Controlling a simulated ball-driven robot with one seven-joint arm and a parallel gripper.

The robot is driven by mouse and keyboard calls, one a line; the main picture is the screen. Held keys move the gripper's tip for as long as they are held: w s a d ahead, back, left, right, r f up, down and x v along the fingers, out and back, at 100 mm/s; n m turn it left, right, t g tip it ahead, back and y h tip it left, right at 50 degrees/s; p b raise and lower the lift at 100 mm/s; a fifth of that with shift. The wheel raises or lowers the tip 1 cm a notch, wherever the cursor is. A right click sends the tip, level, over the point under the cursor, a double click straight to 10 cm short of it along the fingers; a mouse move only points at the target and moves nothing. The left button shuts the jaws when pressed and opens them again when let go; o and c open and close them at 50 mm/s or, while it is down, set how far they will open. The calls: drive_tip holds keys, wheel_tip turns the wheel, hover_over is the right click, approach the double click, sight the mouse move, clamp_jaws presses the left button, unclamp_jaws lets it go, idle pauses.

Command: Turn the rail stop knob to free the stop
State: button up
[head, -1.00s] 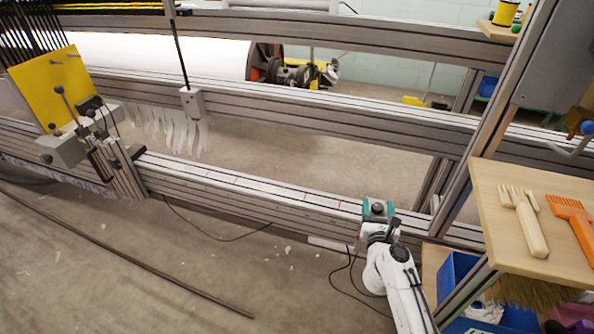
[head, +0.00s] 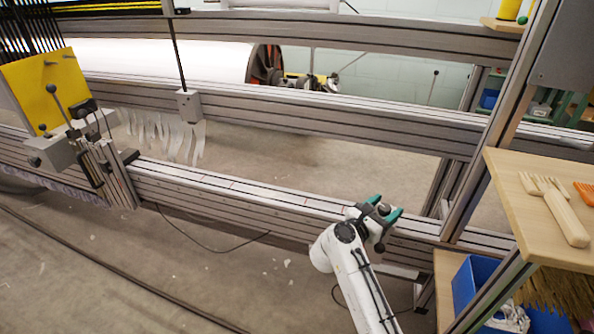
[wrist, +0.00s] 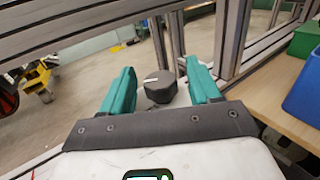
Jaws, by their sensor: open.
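The rail stop knob (wrist: 159,87) is dark grey with several flat sides and a short white mark on top. It sits on the front rail, low between the fingers in the wrist view. In the head view the knob (head: 384,209) shows as a small dark piece at my gripper (head: 385,208). My gripper (wrist: 160,68) has two teal fingers, open, one on each side of the knob. A gap shows between the knob and each finger in the wrist view. The stop under the knob is mostly hidden.
The front rail (head: 240,192) runs left to a clamp assembly (head: 102,165) with a yellow plate (head: 42,90). A wooden shelf (head: 520,190) with a wooden comb (head: 556,208) and a blue bin (head: 470,283) stand close at right. The floor left of my arm is mostly clear.

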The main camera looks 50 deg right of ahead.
drive_tip(key=w+a+p, duration=0.2)
drive_tip(key=a+p, duration=0.1)
drive_tip(key=a, duration=0.8)
drive_tip(key=w+a+r+n+t+p, duration=0.2)
drive_tip(key=w+r+n+t+p, duration=0.1)
drive_tip(key=r+n+t, duration=0.3)
drive_tip(key=w+a+r+n+t+y+p, duration=0.1)
drive_tip(key=w+a+r+n+t+p, duration=0.2)
drive_tip(key=w+r+n+t, duration=0.2)
drive_tip(key=w+a+r+n+t+y+p, duration=0.1)
drive_tip(key=w+a+r+n+t+p, duration=0.2)
drive_tip(key=r+n+t, duration=0.5)
drive_tip(key=shift+w+r+n+t, duration=0.25)
drive_tip(key=shift+w+n+t, duration=0.25)
drive_tip(key=shift+n, duration=0.8)
drive_tip(key=shift+c, duration=0.2)
